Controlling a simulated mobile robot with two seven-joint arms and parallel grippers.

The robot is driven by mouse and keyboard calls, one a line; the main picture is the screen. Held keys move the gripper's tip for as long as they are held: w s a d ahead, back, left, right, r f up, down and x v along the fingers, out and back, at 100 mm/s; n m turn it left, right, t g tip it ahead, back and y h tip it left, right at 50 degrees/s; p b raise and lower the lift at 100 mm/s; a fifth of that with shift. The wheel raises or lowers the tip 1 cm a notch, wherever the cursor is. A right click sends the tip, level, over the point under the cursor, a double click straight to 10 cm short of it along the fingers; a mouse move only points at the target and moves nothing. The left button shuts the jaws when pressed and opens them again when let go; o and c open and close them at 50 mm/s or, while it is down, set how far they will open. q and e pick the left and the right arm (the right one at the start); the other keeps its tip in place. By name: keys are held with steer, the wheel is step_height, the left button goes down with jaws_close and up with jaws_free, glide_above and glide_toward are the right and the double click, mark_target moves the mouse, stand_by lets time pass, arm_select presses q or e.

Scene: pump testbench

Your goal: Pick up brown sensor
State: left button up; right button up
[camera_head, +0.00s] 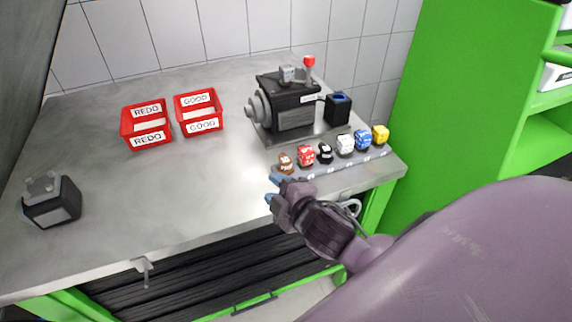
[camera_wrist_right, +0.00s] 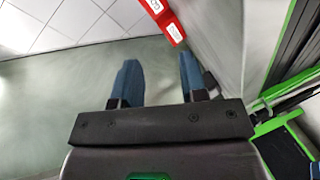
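The brown sensor (camera_head: 286,162) stands at the left end of a row of coloured sensors near the bench's front right edge. My right gripper (camera_head: 271,188) is just in front and to the left of it, its blue fingertips pointing left. In the right wrist view, the two blue fingers (camera_wrist_right: 159,83) are spread apart with nothing between them. The brown sensor does not show in that view. I see no contact between gripper and sensor in the head view. My left gripper is not in view.
Red, black, white, blue and yellow sensors (camera_head: 381,135) continue the row to the right. A dark pump (camera_head: 288,105) stands behind them. Red bins marked REDO (camera_head: 147,124) and GOOD (camera_head: 199,112) stand left. A black block (camera_head: 50,203) sits far left. The middle bench is clear.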

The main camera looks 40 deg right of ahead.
steer(key=w+a+r+n+t+y, duration=0.35)
steer(key=a+r+n+y, duration=0.65)
steer(key=n, duration=0.8)
steer(key=a+r+n+g+y, duration=0.2)
steer(key=a+n+g+y, duration=0.35)
steer(key=n, duration=0.75)
steer(key=n+g+h+p, duration=0.1)
steer(key=n+g+h, duration=1.35)
steer(key=n, duration=1.35)
glide_toward(285, 159)
steer(key=s+t+h, duration=0.1)
steer(key=s, duration=0.1)
steer(key=shift+w+a+f, duration=0.2)
steer(key=shift+w+a, duration=0.05)
steer(key=shift+a, duration=0.25)
step_height(285, 159, down, 5)
steer(key=shift+r+p, duration=0.1)
steer(key=shift+p, duration=0.3)
step_height(285, 159, down, 5)
steer(key=shift+w+r+p, duration=0.1)
steer(key=shift+w+p, duration=0.05)
steer(key=shift+p, duration=0.25)
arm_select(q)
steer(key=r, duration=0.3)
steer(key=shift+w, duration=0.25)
